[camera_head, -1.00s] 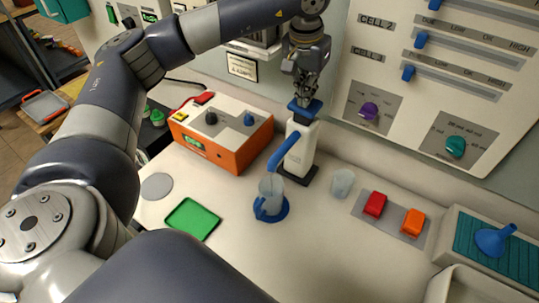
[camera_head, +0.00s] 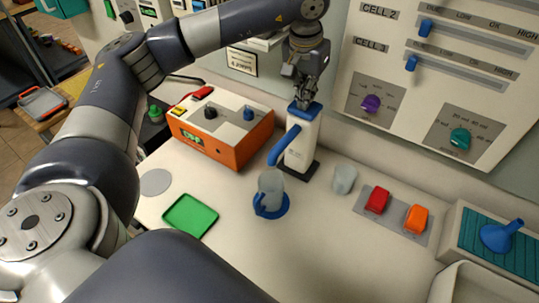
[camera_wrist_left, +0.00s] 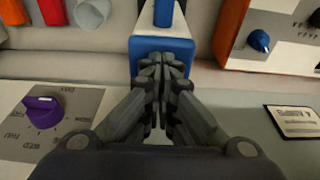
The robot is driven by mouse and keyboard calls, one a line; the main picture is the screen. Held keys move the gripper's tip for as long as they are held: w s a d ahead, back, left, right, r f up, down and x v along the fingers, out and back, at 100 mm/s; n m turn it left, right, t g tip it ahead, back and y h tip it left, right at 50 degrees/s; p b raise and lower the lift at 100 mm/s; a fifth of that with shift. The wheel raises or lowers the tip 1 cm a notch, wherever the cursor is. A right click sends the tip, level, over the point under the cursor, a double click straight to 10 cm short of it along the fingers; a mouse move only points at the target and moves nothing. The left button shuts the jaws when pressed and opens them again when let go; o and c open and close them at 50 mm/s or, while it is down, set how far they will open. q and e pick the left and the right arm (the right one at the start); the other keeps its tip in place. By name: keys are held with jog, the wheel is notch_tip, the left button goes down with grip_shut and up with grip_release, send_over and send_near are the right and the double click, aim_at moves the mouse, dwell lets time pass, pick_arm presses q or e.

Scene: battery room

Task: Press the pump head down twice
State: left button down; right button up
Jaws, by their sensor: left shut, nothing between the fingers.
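The pump is a white upright body (camera_head: 303,146) on a dark base, with a blue pump head (camera_head: 313,109) on top and a blue spout (camera_head: 284,146) toward the front. My left gripper (camera_head: 304,100) is shut and empty, fingertips pointing down at the pump head. In the left wrist view the closed fingertips (camera_wrist_left: 163,66) overlap the blue head (camera_wrist_left: 148,47) and appear to touch it. The head sits low, close on the body. My right gripper is not in view.
An orange box with knobs (camera_head: 236,155) stands left of the pump. A small clear cup (camera_head: 344,179), red switch (camera_head: 377,200) and orange switch (camera_head: 416,219) are to the right. A green tray (camera_head: 190,216) lies front left. A wall panel (camera_head: 420,80) rises behind. The front counter is clear.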

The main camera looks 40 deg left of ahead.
pick_arm(q)
jog(key=shift+w+p+v, duration=0.2)
jog(key=shift+p+v, duration=0.4)
jog(key=shift+v, duration=0.3)
jog(key=shift+w+p+v, duration=0.15)
jog(key=shift+p+v, duration=0.5)
jog(key=shift+v, duration=0.2)
jog(key=shift+w+p+v, duration=0.2)
jog(key=shift+p+v, duration=0.4)
jog(key=shift+v, duration=0.3)
jog(key=shift+f, duration=0.1)
jog(key=shift+s+b+x, duration=0.2)
jog(key=shift+b+x, duration=0.5)
jog(key=shift+x, duration=0.2)
jog(key=shift+s+b+x, duration=0.15)
jog(key=shift+b+x, duration=0.5)
jog(key=shift+x, duration=0.2)
jog(key=shift+s+b+x, duration=0.2)
jog(key=shift+b+x, duration=0.5)
jog(key=shift+x, duration=0.2)
jog(key=shift+w+p+v, duration=0.2)
jog(key=shift+p+v, duration=0.45)
jog(key=shift+v, duration=0.25)
jog(key=shift+w+p+v, duration=0.2)
jog(key=shift+p+v, duration=0.45)
jog(key=shift+v, duration=0.3)
jog(key=shift+w+p+v, duration=0.15)
jog(key=shift+p+v, duration=0.5)
jog(key=shift+v, duration=0.25)
